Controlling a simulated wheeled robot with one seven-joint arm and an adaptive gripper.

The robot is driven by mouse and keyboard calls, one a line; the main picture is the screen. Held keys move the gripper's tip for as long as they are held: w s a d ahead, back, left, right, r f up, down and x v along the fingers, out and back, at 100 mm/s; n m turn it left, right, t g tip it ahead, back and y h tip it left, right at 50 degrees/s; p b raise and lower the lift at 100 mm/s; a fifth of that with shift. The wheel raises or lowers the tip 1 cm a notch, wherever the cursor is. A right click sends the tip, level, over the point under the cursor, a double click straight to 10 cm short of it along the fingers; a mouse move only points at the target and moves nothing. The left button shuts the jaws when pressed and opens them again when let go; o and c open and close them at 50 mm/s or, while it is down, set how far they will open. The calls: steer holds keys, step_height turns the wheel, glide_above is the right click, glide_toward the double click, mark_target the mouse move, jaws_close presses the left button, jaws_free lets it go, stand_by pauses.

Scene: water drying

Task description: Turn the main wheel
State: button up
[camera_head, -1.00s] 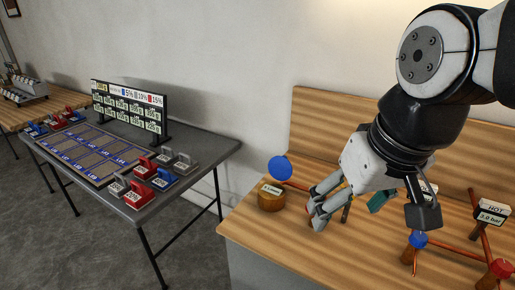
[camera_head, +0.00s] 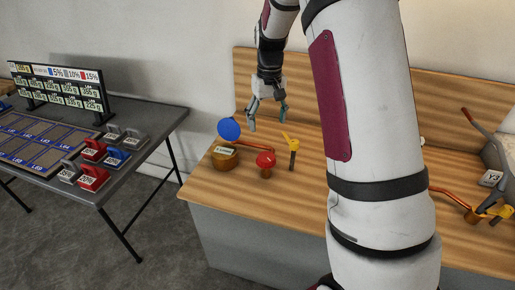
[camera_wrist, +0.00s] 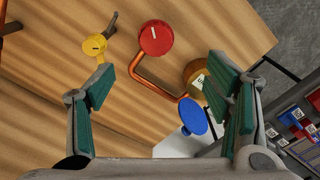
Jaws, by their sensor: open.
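A blue disc-shaped wheel (camera_head: 229,129) stands at the left of the wooden bench, beside a short brown cylinder (camera_head: 225,165) with a white label. A red round wheel (camera_head: 266,160) and a yellow-handled valve (camera_head: 290,142) are just to its right. I cannot tell which is the main wheel. My gripper (camera_head: 268,124) is open and empty above the bench, behind these parts in the head view. In the wrist view, the blue wheel (camera_wrist: 194,117) is near the right finger, the red wheel (camera_wrist: 156,37) lies ahead between the fingers (camera_wrist: 162,68), and the yellow valve (camera_wrist: 94,45) is beyond the left finger.
A copper pipe (camera_wrist: 160,85) runs beside the red wheel. My arm hides the middle of the bench (camera_head: 215,187). A lever (camera_head: 484,133) and a Y3 label (camera_head: 490,178) are at right. A grey table (camera_head: 165,120) with weights and a sign stands left.

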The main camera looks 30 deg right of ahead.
mark_target(267, 157)
steer(key=f, duration=0.5)
steer(key=f+p, duration=0.1)
steer(key=f, duration=0.9)
steer(key=shift+w+d+f+p, duration=0.25)
steer(key=shift+w+d+p, duration=0.1)
steer(key=shift+w+p, duration=0.05)
steer(key=c, duration=1.1)
